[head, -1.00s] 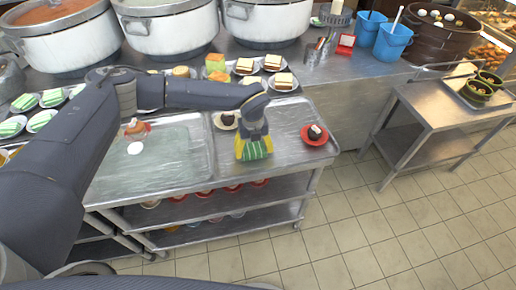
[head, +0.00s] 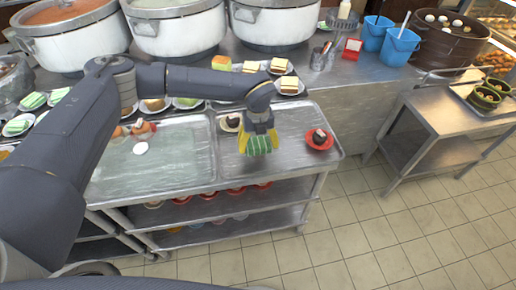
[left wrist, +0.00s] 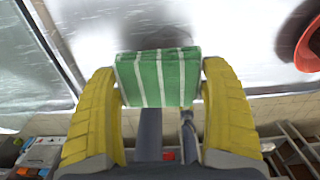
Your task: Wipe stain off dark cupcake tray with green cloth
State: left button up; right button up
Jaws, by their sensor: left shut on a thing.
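The green cloth (head: 259,147), striped with white, is held between the yellow fingers of my left gripper (head: 260,137). In the left wrist view the cloth (left wrist: 158,78) lies flat and square between the fingertips (left wrist: 160,88). The gripper is over the right-hand metal tray (head: 290,160) on the cart, which carries a dark cupcake (head: 319,136) on a red plate (head: 327,145) and another dark cupcake (head: 233,121) at its back left. A dark smudge shows on the tray beyond the cloth in the left wrist view; I cannot tell stain from shadow. Cloth-tray contact is unclear. My right gripper is out of view.
The left tray (head: 113,185) holds brown pastries (head: 142,127) and a white round thing (head: 141,148). Behind stand large pots (head: 180,30) and plates of cake (head: 289,85). Blue buckets (head: 394,47) stand at back right. The tray's front right is clear.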

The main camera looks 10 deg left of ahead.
pick_arm(q)
jog(key=shift+r, duration=0.75)
jog(key=shift+r, duration=1.5)
